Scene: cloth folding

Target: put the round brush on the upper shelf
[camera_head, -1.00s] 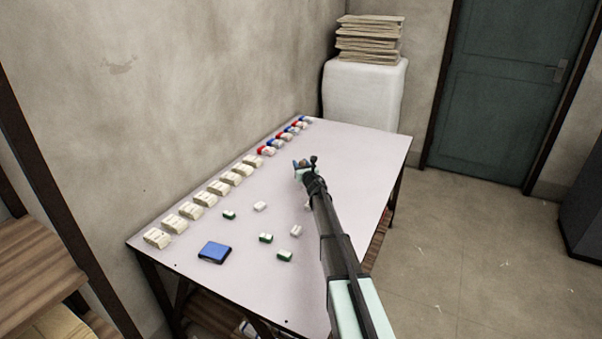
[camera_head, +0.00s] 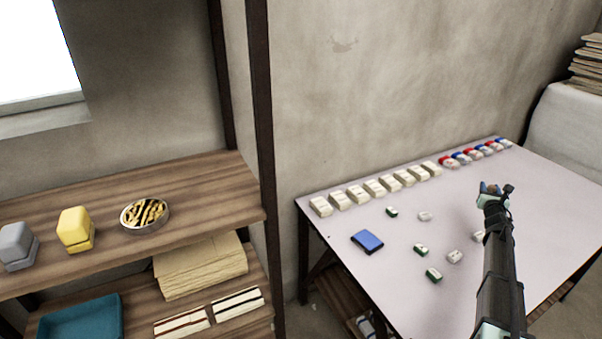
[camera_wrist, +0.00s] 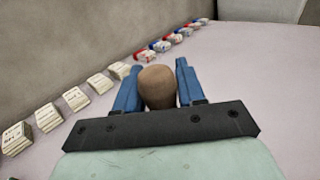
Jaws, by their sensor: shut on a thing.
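My gripper (camera_head: 491,188) is above the pale table at the right of the head view. In the wrist view, its blue fingers stand on both sides of a brown rounded thing (camera_wrist: 158,87), and it is shut on that. I take this to be the round brush; only its smooth brown end shows, and bristles are hidden. The upper shelf (camera_head: 205,180) is a wooden board at the left of the head view, well apart from my gripper.
The upper shelf holds a grey box (camera_head: 16,246), a yellow box (camera_head: 75,230) and a round tin (camera_head: 145,215). Its front right part is bare. A dark post (camera_head: 261,130) stands at its right end. Stacks, small blocks and a blue pad (camera_head: 367,241) lie on the table (camera_head: 400,290).

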